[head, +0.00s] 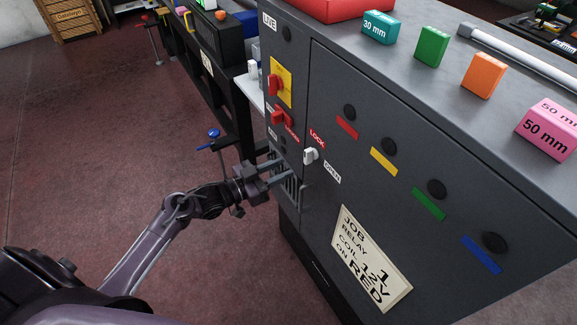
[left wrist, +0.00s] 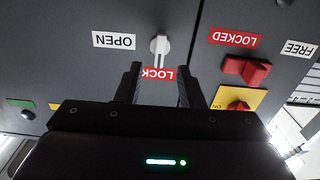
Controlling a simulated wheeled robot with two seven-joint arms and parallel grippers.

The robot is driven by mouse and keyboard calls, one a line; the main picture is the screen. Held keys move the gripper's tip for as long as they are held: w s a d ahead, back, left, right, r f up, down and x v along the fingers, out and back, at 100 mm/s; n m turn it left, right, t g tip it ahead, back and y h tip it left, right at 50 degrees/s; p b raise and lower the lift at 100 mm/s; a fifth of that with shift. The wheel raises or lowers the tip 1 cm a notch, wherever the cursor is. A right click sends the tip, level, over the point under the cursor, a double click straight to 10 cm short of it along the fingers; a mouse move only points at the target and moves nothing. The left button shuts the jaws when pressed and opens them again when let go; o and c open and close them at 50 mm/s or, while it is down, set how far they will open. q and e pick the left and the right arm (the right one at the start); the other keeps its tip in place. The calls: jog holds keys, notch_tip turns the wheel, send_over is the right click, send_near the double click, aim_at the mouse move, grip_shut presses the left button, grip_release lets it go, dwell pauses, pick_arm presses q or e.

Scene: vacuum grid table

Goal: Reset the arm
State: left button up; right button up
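My left gripper (head: 282,172) is in front of the dark grey cabinet (head: 375,105), near a vent grille. It is open, and nothing shows between its fingers. In the left wrist view my left gripper (left wrist: 157,84) has its two fingers apart. A small white turn knob (head: 310,156) sits on the cabinet front, between the red LOCK label (head: 317,139) and the white OPEN label (head: 332,172). In the left wrist view the knob (left wrist: 160,46) is beyond the fingertips, with its stem pointing down to the LOCK label (left wrist: 158,74). My right gripper is not in view.
Red switches (head: 275,85) are on the cabinet's left part, one on a yellow plate. A job note (head: 370,262) and colour-marked round holes are on the front. Coloured blocks such as a green one (head: 432,46) stand on top. Open floor (head: 90,150) lies to the left.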

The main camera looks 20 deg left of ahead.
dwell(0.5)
pick_arm(q)
jog(key=s+a+f+n+g+y, duration=0.15)
jog(key=s+f, duration=0.25)
jog(key=f, duration=0.6)
jog(key=s+f+n+g+y, duration=0.25)
jog(key=s+f, duration=0.25)
jog(key=f, duration=0.6)
jog(key=s+a+f+n+g+y, duration=0.1)
jog(key=s+f+y, duration=0.25)
jog(key=f, duration=0.65)
jog(key=s+f+g+y, duration=0.1)
jog(key=s+f, duration=0.4)
jog(key=s, duration=0.5)
jog(key=s+d+f+g+y, duration=0.1)
jog(key=s+f+g, duration=0.3)
jog(key=s, duration=0.7)
jog(key=s+f+g+y, duration=0.1)
jog(key=s+f+g, duration=0.2)
jog(key=s+f, duration=0.4)
jog(key=s, duration=0.3)
jog(key=shift+s+d+f, duration=0.2)
jog(key=shift+d+f, duration=0.05)
jog(key=shift+f, duration=0.15)
jog(key=shift+y, duration=0.25)
